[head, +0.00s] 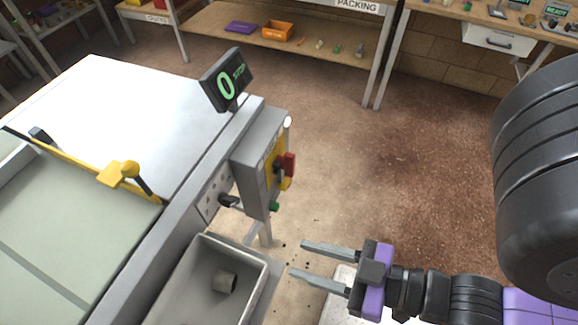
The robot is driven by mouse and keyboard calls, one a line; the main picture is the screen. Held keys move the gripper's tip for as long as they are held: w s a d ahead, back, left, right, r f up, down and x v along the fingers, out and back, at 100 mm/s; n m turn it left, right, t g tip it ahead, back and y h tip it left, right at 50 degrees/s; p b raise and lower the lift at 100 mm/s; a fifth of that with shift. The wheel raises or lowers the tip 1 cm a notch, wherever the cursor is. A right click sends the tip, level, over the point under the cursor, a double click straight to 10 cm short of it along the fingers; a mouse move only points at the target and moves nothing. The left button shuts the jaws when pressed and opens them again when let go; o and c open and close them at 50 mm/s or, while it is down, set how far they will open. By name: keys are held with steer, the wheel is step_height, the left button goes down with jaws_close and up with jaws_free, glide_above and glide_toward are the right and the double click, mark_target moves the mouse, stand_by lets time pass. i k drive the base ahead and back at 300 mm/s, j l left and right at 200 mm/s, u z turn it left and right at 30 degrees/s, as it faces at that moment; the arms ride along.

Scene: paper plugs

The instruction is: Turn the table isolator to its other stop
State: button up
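The isolator is a red handle (290,163) on a yellow plate (273,168), mounted on the side of a grey box (257,158) at the table's edge. The handle's exact angle is hard to tell from this side. My gripper (297,258) is open and empty, its two fingers pointing left. It is below the isolator in the picture and apart from it.
A green button (274,207) and a black knob (228,201) sit low near the box. Brown floor is clear rightward.

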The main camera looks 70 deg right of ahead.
mark_target(287, 163)
steer(key=k+z, duration=0.3)
steer(key=k, duration=0.15)
steer(key=k+l+z, duration=0.1)
steer(key=k+z, duration=0.2)
steer(key=k, duration=0.1)
